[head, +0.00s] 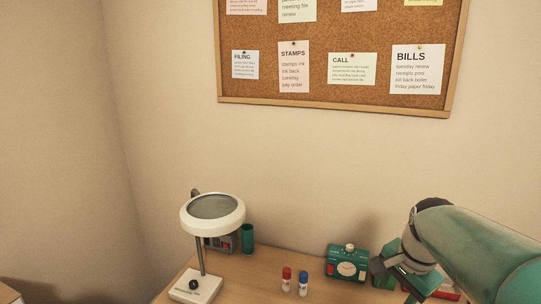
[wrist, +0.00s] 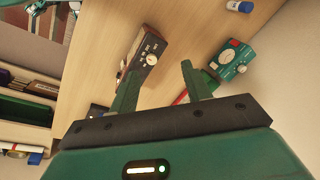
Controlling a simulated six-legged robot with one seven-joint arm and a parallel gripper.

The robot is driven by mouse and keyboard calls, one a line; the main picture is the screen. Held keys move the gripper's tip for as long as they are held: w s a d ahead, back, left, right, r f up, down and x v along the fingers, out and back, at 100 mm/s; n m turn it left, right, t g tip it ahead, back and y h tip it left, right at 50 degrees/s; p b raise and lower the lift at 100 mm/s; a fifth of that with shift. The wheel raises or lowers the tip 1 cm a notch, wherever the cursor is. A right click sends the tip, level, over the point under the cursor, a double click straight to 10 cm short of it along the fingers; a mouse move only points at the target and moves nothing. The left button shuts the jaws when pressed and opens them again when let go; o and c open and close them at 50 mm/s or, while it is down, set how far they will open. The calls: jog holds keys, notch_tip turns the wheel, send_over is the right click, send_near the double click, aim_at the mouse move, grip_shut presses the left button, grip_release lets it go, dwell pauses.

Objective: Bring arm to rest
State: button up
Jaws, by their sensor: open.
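My arm comes in from the right in the head view, over the desk (head: 240,275). My gripper (head: 396,282) hangs low above the desk's right part, just right of a green device with a round white dial (head: 347,268). In the wrist view my gripper (wrist: 158,72) shows two dark green fingers spread apart with nothing held between them. A brown and black device with a dial (wrist: 147,57) lies beyond the left finger. The green device (wrist: 232,62) stands right of the right finger. A red item shows partly behind the gripper; I cannot tell whether anything touches.
A white magnifier lamp (head: 212,222) stands at the desk's left, with a green cup (head: 247,239) behind it. Red-capped (head: 286,279) and blue-capped (head: 303,284) bottles stand mid-desk. A corkboard (head: 335,95) hangs on the wall. A shelf unit (wrist: 38,138) is left in the wrist view.

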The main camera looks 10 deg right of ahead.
jog(key=s+a+n+t, duration=0.1)
jog(key=s+a+n, duration=0.2)
jog(key=a+n, duration=0.4)
jog(key=s+a+r+n+t, duration=0.1)
jog(key=s+a+n+t, duration=0.1)
jog(key=a+n, duration=0.5)
jog(key=s+a, duration=0.1)
jog(key=a, duration=0.4)
jog(key=shift+s+a+r+n, duration=0.2)
jog(key=shift+s+n, duration=0.1)
jog(key=shift+s, duration=0.1)
